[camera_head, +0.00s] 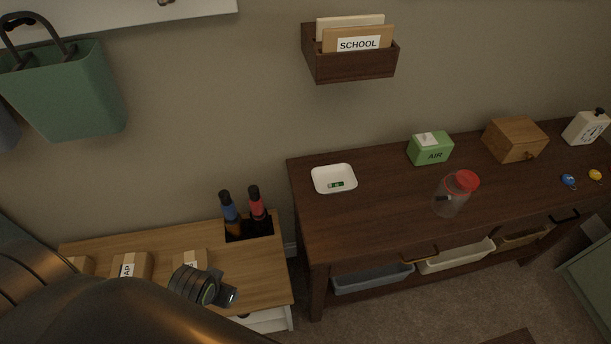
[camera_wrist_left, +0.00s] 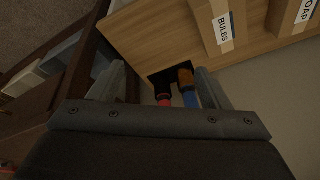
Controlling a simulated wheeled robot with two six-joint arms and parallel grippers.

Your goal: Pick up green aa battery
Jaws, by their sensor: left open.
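A small green battery (camera_head: 335,184) lies in a white dish (camera_head: 321,187) at the left end of the dark wooden table (camera_head: 380,213). My left gripper (camera_head: 230,296) is over the lower light-wood cabinet, left of and below the dish in the head view, well apart from the battery. In the left wrist view its two fingers (camera_wrist_left: 158,82) are spread open with nothing held between them. The battery cannot be made out in the wrist view. My right gripper is not in view.
Two bottles (camera_head: 228,212) (camera_head: 256,205) stand in a cutout of the light-wood cabinet (camera_head: 255,271). A red-lidded jar (camera_head: 453,198), green AIR box (camera_head: 430,149) and wooden box (camera_head: 513,138) stand on the table. A SCHOOL file holder (camera_head: 350,67) hangs above the dish.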

